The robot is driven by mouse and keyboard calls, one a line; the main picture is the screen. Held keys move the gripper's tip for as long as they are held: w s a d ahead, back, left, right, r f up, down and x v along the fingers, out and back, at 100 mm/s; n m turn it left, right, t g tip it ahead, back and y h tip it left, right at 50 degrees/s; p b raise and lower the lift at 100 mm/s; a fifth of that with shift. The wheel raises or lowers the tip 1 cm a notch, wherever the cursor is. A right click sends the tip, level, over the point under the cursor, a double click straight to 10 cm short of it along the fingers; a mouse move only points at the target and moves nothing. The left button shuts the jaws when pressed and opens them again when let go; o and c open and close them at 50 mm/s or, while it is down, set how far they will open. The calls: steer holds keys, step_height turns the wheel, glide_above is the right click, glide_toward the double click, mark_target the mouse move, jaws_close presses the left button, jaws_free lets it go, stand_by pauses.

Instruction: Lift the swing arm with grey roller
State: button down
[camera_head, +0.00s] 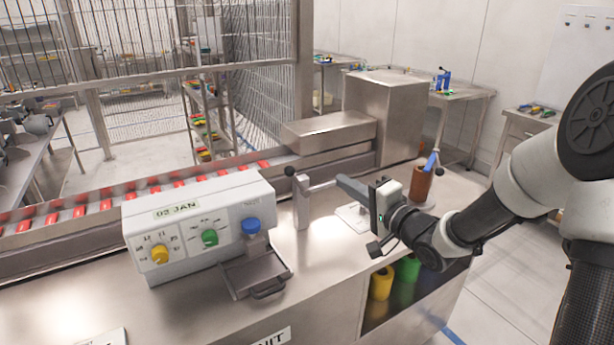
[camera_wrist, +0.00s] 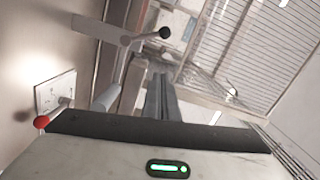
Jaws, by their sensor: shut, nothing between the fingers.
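A metal post (camera_head: 303,207) stands on the steel counter with a black ball knob (camera_head: 290,171) at its upper left. A grey roller-like bar (camera_head: 321,187) reaches from the post toward my gripper (camera_head: 342,180). My gripper is shut and empty, its fingers pointing left at about the bar's height. In the wrist view the shut fingers (camera_wrist: 160,82) point toward the post (camera_wrist: 100,31) and its black knob (camera_wrist: 165,32). A light grey cylinder (camera_wrist: 108,96) lies left of the fingers there. I cannot tell whether the fingers touch the bar.
A control box (camera_head: 200,220) with coloured knobs and a small tray (camera_head: 255,275) stand left. A conveyor (camera_head: 110,205) with red items runs behind. A brown cylinder (camera_head: 421,186) stands right of my gripper. A white plate (camera_head: 352,217) lies below; a red ball (camera_wrist: 41,122) shows at wrist-view left.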

steer(key=w+a+b, duration=0.1)
steer(key=w+a, duration=0.5)
steer(key=a, duration=0.3)
steer(key=shift+w+a+f, duration=0.25)
steer(key=shift+a+f, duration=0.1)
steer(key=shift+f, duration=0.05)
steer(key=shift+s+a+f+n+b, duration=0.2)
steer(key=shift+a+n+b, duration=0.1)
steer(key=shift+n+b, duration=0.25)
stand_by(0.3)
steer(key=s+a+f+n+b, duration=0.3)
steer(key=a+f+n+b, duration=0.1)
steer(key=n+b, duration=0.5)
steer(key=shift+a+f+h+b, duration=0.25)
steer(key=shift+h+b, duration=0.05)
steer(key=shift+b, duration=0.6)
steer(key=shift+s+f, duration=0.1)
steer(key=shift+f, duration=0.15)
